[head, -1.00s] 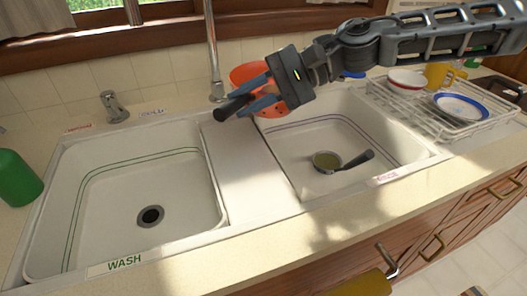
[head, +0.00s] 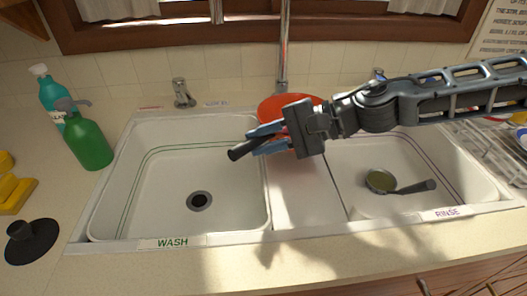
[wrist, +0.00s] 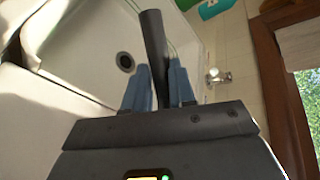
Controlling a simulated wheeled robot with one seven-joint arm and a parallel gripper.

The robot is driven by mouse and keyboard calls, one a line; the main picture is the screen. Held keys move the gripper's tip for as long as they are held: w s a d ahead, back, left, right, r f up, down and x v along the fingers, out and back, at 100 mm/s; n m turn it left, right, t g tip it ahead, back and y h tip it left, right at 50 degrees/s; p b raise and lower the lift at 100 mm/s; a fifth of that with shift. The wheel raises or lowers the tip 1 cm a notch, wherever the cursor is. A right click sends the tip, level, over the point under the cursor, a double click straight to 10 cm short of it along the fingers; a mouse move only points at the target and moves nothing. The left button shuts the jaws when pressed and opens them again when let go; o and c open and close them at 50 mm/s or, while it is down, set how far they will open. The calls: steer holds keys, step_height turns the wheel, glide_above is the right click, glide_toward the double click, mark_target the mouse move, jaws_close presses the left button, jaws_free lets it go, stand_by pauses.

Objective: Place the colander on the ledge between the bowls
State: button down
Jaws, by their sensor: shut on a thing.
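The orange-red colander (head: 281,103) is at the back of the pale ledge (head: 300,193) between the two sink bowls, partly hidden behind my gripper. My gripper (head: 258,146) is above the ledge. Its blue fingers are shut on a dark handle (head: 239,152), which sticks out to the left over the wash bowl's edge. The handle (wrist: 153,45) also shows between the fingers in the wrist view (wrist: 155,85). The join between handle and colander is hidden, and I cannot tell whether the colander touches the ledge.
The wash bowl (head: 170,190) on the left is empty. The rinse bowl (head: 355,205) holds a small dark-handled pan (head: 381,181). A tall faucet (head: 283,45) rises behind the colander. A green bottle (head: 88,143) stands at left. A dish rack (head: 480,150) is at right.

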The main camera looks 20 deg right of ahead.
steer(key=shift+f+p, duration=0.35)
steer(key=shift+f, duration=1.8)
steer(key=c, duration=0.9)
jaws_free()
steer(key=shift+c, duration=0.2)
steer(key=shift+r, duration=0.1)
steer(key=shift+s+d+r, duration=0.15)
steer(key=shift+d, duration=0.15)
steer(key=b+v, duration=0.2)
steer(key=v, duration=0.9)
steer(key=shift+b, duration=0.4)
steer(key=shift+d+r, duration=0.1)
steer(key=shift+d, duration=0.05)
